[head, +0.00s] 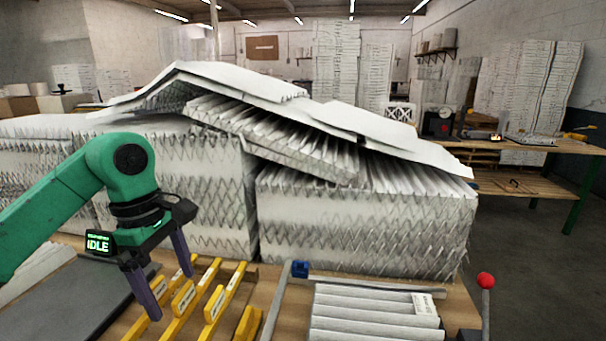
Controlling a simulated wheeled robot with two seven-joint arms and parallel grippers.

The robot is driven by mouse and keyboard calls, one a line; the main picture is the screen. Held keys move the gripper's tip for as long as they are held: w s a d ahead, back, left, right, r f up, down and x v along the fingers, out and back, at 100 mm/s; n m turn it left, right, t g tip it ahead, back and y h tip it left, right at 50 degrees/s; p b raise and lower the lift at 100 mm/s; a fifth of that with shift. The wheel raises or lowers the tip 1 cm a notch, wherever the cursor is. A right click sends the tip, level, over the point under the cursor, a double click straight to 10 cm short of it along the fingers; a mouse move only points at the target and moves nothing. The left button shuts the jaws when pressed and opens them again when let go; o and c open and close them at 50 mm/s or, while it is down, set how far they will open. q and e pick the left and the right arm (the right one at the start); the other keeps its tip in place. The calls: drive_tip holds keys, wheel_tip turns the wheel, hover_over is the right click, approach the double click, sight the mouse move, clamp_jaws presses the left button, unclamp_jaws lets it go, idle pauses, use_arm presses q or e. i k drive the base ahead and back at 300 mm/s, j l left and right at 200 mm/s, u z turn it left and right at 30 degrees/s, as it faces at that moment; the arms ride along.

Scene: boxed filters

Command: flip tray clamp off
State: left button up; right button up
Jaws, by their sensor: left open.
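My left gripper (172,295) comes in from the left, open and empty. Its dark purple fingers point down over the yellow bars on the bench. A white pleated filter (360,322) lies at the front centre beside a grey rail (275,308). A lever with a red ball knob (486,281) stands upright to the right of the filter. I cannot tell which of these parts is the tray clamp. My left gripper is well to the left of both and touches neither. My right gripper is out of view.
Several yellow bars (184,298) lie on the wooden bench (262,277) under my left gripper. A dark flat panel (75,297) is at the left. Large pleated filter stacks (365,232) block the back of the bench. A second workbench (535,187) stands back right.

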sight(485, 279)
drive_tip(key=k+j, duration=0.1)
drive_tip(key=k, duration=0.5)
drive_tip(key=k+j, duration=0.15)
drive_tip(key=k, duration=0.45)
